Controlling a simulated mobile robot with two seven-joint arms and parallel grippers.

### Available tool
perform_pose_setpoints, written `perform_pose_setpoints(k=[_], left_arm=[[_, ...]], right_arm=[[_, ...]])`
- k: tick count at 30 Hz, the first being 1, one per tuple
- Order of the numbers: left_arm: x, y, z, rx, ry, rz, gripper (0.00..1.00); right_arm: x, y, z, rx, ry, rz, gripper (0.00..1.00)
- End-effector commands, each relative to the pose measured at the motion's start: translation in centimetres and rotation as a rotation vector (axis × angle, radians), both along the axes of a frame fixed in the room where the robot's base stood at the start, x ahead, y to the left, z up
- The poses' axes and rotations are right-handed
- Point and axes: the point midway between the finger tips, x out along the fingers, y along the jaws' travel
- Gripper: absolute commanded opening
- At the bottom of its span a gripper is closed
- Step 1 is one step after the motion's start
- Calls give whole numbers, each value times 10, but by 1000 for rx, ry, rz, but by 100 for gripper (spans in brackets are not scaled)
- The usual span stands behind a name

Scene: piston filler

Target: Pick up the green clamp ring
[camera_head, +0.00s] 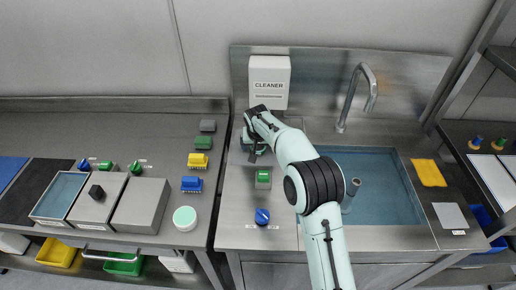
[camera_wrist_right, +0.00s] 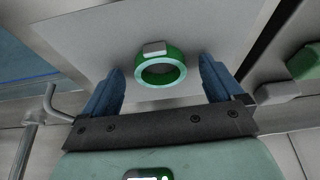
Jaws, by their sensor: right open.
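The green clamp ring (camera_wrist_right: 160,70) shows in the right wrist view, with a dark green body, a paler front face and a light grey block on its upper edge. It lies in front of a plain grey surface. My right gripper (camera_head: 253,152) is open, with one blue finger on each side of the ring and visible gaps to both. In the head view the right gripper is over the left part of the sink counter, and I cannot make out the ring there; the arm and gripper cover that spot. My left gripper is not in view.
A green-topped block (camera_head: 263,177) and a blue part (camera_head: 262,216) stand on the counter near the right arm. The sink (camera_head: 385,190) is to the right, with a tap (camera_head: 362,85) behind it. A cleaner dispenser (camera_head: 269,82) hangs on the back wall.

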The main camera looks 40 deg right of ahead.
Motion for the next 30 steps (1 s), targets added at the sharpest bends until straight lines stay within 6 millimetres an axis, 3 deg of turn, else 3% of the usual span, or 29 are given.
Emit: perform_pose_setpoints(k=[3,9,22,26,30], left_arm=[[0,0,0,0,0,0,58],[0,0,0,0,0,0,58],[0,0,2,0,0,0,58],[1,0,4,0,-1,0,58],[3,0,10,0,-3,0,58]], right_arm=[[0,0,0,0,0,0,90],[0,0,1,0,0,0,31],[1,0,11,-1,-4,1,31],[1,1,28,0,-5,1,31],[1,0,62,-1,-8,2,31]])
